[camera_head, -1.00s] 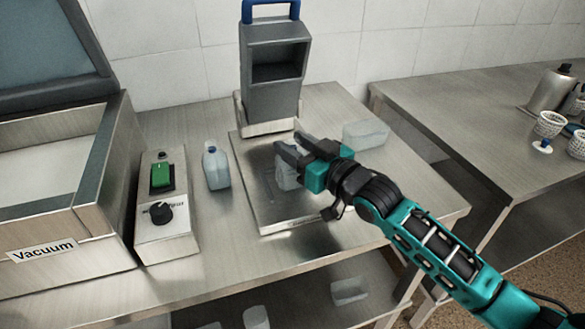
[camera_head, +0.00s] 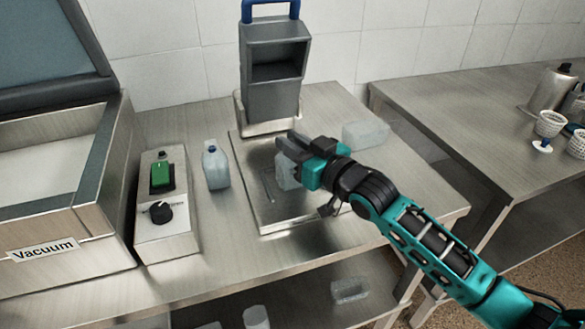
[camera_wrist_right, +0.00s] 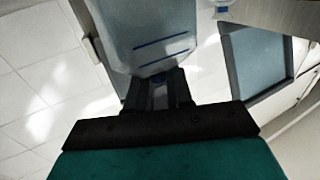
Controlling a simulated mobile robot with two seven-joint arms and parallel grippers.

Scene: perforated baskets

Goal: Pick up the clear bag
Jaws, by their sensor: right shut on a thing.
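The clear bag (camera_head: 286,172) is a pale translucent pouch standing above the flat metal plate (camera_head: 272,212) of the grey device. My right gripper (camera_head: 289,148) is shut on it, with the fingers at its upper part in the head view. In the right wrist view, the clear bag (camera_wrist_right: 150,35) shows large, with blue lines across it, and the fingertips (camera_wrist_right: 157,85) meet its near edge. The gripper partly hides the bag in the head view. I cannot tell whether the bag touches the plate. My left gripper is out of view.
A bottle with a blue cap (camera_head: 215,167) and a control box (camera_head: 165,220) stand left of the plate. A clear container (camera_head: 366,134) lies to the right. The vacuum machine (camera_head: 85,225) fills the left side. The front table strip is clear.

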